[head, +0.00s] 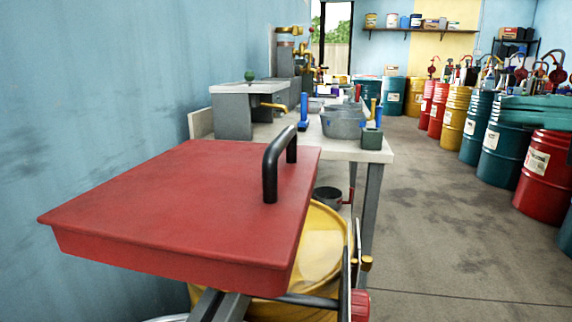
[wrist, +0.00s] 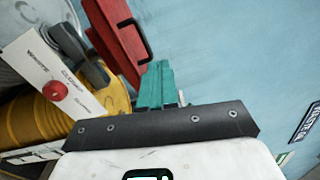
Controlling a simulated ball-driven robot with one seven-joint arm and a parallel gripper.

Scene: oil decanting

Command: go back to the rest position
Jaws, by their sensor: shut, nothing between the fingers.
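My gripper (wrist: 157,68) shows in the wrist view as two teal fingers side by side, shut and empty. Teal finger shapes, apparently the same gripper (head: 540,110), reach in from the right edge of the head view in front of the drums. The fingers are apart from the red lid (head: 180,200), which has a black handle and appears close at the left in the head view. This lid also shows at the upper left of the wrist view (wrist: 115,40). The rest of my arm is out of the head view.
A yellow drum (head: 320,245) stands beneath the lid, by the blue wall (head: 100,90). A workbench (head: 378,155) behind it carries a grey tub (head: 342,122) and tools. Several coloured drums (head: 545,172) line the right side. The floor (head: 430,210) between is clear.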

